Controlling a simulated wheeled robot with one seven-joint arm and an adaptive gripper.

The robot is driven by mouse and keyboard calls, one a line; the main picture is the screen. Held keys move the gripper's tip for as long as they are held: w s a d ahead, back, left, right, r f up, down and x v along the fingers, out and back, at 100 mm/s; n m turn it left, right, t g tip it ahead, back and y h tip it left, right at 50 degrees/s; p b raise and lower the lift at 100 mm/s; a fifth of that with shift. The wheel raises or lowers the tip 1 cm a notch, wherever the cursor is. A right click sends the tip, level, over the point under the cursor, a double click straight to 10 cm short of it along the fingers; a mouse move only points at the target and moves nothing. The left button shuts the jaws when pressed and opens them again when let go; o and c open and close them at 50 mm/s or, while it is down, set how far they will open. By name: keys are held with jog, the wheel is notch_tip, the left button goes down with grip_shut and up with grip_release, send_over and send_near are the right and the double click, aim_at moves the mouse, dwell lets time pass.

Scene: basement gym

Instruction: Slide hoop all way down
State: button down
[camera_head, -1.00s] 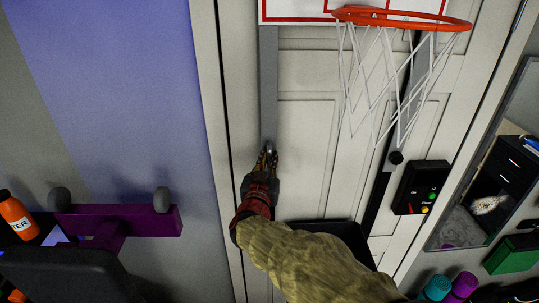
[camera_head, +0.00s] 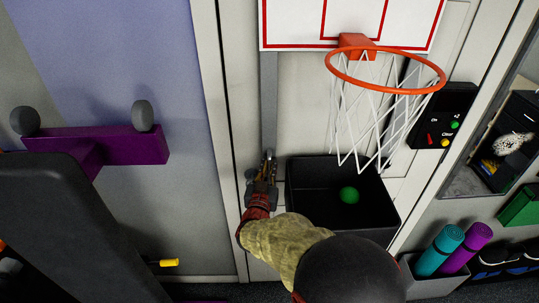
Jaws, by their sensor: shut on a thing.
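The basketball hoop has an orange rim (camera_head: 385,70) with a white net (camera_head: 372,120) and a white backboard with red lines (camera_head: 300,28), at the top of the view against a pale door. A grey vertical bar (camera_head: 269,95) runs down from the left part of the backboard. My gripper (camera_head: 268,165) is at the lower part of this bar, shut on it, left of the net and below the backboard. The fingertips are small and partly merge with the bar.
A black bin (camera_head: 305,172) holding a green ball (camera_head: 349,195) sits below the net. A black control box (camera_head: 444,115) is to the right. Rolled mats (camera_head: 452,250) stand at the lower right. A purple padded piece (camera_head: 125,147) is at the left.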

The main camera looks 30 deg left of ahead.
notch_tip(320, 180, down, 13)
jog(key=b, duration=0.6)
jog(key=shift+s+f, duration=0.1)
jog(key=shift+f, duration=0.05)
jog(key=c, duration=2.2)
grip_release()
jog(key=shift+o, duration=1.4)
jog(key=v, duration=1.2)
